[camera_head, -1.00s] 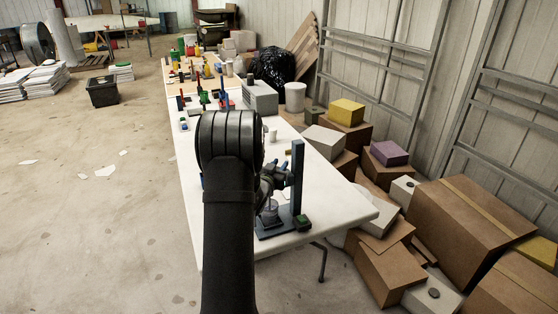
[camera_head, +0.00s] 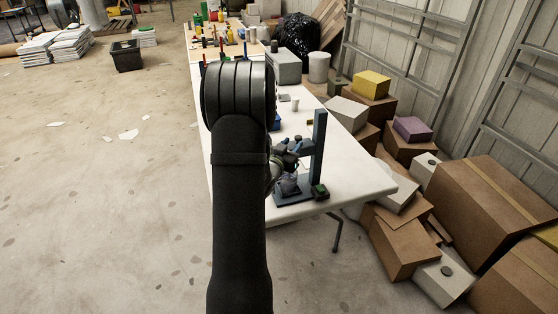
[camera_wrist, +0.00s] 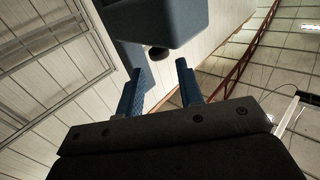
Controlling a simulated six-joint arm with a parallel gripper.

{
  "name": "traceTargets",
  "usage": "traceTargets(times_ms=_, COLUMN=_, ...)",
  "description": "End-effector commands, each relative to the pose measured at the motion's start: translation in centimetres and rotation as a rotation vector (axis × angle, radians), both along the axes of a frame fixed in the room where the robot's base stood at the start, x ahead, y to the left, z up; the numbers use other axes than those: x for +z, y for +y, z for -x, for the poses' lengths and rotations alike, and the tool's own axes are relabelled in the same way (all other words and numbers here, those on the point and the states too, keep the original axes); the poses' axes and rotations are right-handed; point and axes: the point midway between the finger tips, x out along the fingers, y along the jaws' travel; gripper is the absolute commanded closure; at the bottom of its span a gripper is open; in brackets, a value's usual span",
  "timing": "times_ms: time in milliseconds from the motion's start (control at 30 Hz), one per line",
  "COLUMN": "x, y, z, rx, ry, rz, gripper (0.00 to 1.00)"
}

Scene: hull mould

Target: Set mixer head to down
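The mixer stand stands at the near end of the white table, with a tall blue-grey column (camera_head: 319,145) and a flat base (camera_head: 300,193). A small greyish cup (camera_head: 289,185) stands on the base. In the wrist view the blue-grey mixer head (camera_wrist: 165,20) hangs just beyond my fingers, with a dark round part below it. My gripper (camera_wrist: 160,68) is open, its two blue fingers apart with nothing visible between them. In the head view my gripper (camera_head: 288,150) is beside the column, above the cup, and partly hidden by my arm.
The white table (camera_head: 355,182) runs away from me, with a grey box (camera_head: 284,66), a white bucket (camera_head: 318,67) and small coloured items farther back. Cardboard boxes (camera_head: 485,210) crowd the floor on the right. The floor on the left is mostly clear.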

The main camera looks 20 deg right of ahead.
Motion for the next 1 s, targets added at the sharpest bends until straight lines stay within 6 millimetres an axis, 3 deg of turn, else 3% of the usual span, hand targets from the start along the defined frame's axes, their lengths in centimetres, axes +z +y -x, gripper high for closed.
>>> traceTargets(times_ms=200, x=0.0, y=3.8, z=3.7, rx=0.003, ry=0.001, rz=-0.001, gripper=0.66)
traceTargets(times_ms=400, x=0.0, y=6.1, z=6.0, rx=0.002, ry=0.001, rz=-0.001, gripper=0.66)
traceTargets(times_ms=1000, x=0.0, y=6.9, z=6.9, rx=0.0, ry=0.0, rz=0.0, gripper=0.66)
